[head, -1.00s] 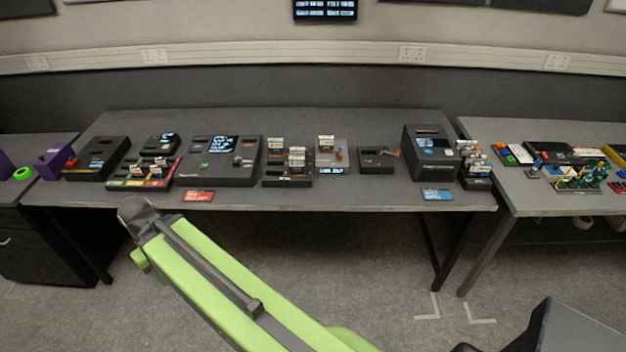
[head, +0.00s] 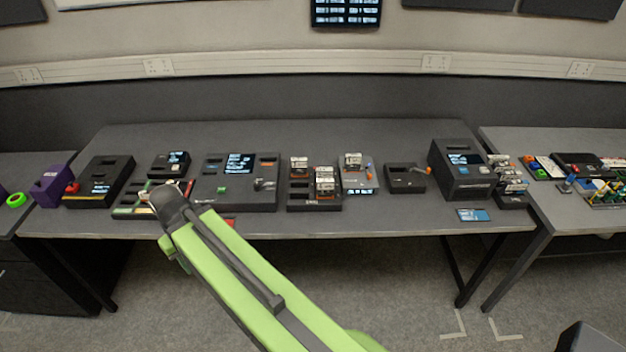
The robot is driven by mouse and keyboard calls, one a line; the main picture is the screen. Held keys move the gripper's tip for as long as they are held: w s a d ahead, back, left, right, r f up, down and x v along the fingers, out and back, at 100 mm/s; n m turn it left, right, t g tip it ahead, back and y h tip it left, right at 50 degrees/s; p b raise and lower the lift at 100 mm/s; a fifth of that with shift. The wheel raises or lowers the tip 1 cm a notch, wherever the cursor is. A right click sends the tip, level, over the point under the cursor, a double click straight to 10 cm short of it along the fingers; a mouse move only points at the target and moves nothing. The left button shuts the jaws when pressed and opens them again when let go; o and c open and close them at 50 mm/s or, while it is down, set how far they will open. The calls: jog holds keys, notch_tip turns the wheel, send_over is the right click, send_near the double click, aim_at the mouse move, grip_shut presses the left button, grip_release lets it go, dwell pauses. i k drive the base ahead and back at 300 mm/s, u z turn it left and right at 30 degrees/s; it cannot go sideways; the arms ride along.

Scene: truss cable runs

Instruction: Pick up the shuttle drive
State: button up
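Small drive-like blocks with white labels stand in a dark slotted rack (head: 313,205) near the middle of the table. Another labelled block (head: 353,161) sits on the grey device just right of it. More stand in a rack (head: 511,201) at the right end, and some in a coloured tray (head: 133,212) partly behind my arm. The labels are too small to read, so I cannot tell which is the shuttle drive. My green arm reaches up from the bottom to a dark joint over the table's front edge.
Black devices with screens stand along the dark table (head: 390,217), including a wide one (head: 215,190) and a tall one (head: 455,185). A blue card (head: 473,215) lies at the front right. A red card is mostly hidden by my arm. The table's back strip is clear.

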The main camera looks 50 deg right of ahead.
aim_at(325, 186)
jog(key=z, duration=0.05)
jog(key=i, duration=1)
jog(key=u, duration=0.25)
